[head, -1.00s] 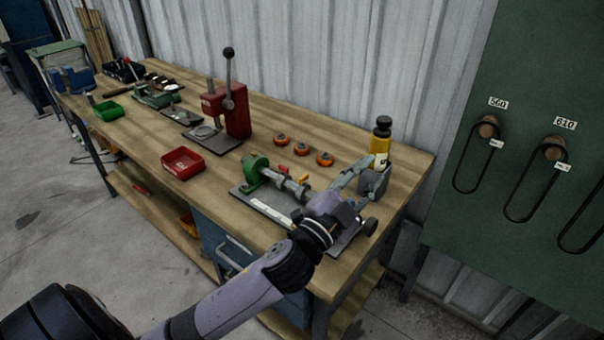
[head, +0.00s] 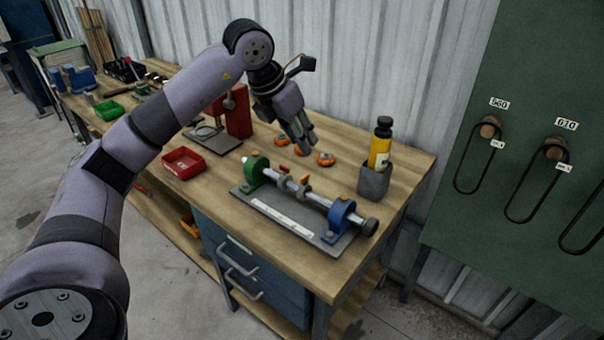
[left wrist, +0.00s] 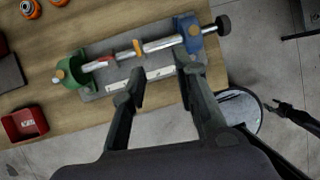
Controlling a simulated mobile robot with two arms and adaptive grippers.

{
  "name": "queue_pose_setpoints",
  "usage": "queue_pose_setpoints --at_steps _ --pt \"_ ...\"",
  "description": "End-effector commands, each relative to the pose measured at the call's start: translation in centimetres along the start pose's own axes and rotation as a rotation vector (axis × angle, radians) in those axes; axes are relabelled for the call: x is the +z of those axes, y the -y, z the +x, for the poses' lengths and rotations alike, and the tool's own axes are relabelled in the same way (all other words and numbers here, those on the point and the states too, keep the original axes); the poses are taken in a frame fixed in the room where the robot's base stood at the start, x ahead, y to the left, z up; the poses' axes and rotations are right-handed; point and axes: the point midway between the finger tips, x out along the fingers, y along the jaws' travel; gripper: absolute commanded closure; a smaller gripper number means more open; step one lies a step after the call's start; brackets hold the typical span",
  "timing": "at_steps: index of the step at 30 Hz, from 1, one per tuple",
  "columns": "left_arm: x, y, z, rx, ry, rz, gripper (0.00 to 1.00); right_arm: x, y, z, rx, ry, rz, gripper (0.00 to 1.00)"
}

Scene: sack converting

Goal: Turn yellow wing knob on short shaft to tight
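The shaft (head: 318,197) lies across a grey fixture plate between a green bracket (head: 257,171) and a blue bracket (head: 341,214). A small yellow wing knob (head: 304,179) stands up on the shaft's middle part, with a red one (head: 283,169) to its left. In the left wrist view the yellow wing knob (left wrist: 138,48) is just beyond the fingertips. My left gripper (head: 304,146) is raised behind the shaft in the head view. Its fingers (left wrist: 160,66) are apart and empty in the wrist view.
Several orange-rimmed round parts (head: 326,159) lie behind the fixture. A grey holder (head: 374,181) with a yellow bottle (head: 381,145) stands at the right. A red bin (head: 184,163) and a red press (head: 238,112) are to the left. A black knob (head: 370,227) ends the shaft.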

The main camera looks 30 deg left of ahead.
Motion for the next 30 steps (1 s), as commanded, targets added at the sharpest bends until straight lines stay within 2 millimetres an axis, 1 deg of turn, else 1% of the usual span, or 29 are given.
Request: queue_pose_setpoints --at_steps 1,3,5,8,11,14,24,30 --pt "-0.3 -1.6 -0.9 0.051 -0.016 -0.021 0.72 0.0 -0.1 0.0 0.001 0.0 0.0 0.52" --pt "-0.6 -2.8 -1.5 0.092 -0.033 -0.039 0.72 0.0 -0.1 0.0 0.001 0.0 -0.001 0.52" --pt "-0.8 -3.3 -1.6 0.109 -0.041 -0.047 0.72 0.0 -0.1 0.0 0.001 0.0 -0.001 0.52" --pt "-0.9 -3.5 -0.8 0.112 -0.046 -0.049 0.72 0.0 -0.1 -0.2 0.001 0.0 -0.001 0.52" --pt "-1.0 -3.6 0.7 0.111 -0.047 -0.048 0.72 0.0 -0.1 -0.5 0.002 0.0 -0.001 0.52" --pt "-1.1 -3.8 2.8 0.109 -0.049 -0.048 0.72 -0.1 -0.2 -0.8 0.002 0.0 -0.001 0.52" --pt "-1.4 -4.5 10.2 0.107 -0.047 -0.046 0.72 -0.2 -0.2 -2.3 0.002 0.0 0.0 0.52" --pt "-1.5 -4.8 13.6 0.107 -0.045 -0.046 0.72 -0.2 -0.2 -3.0 0.002 0.0 0.0 0.52"
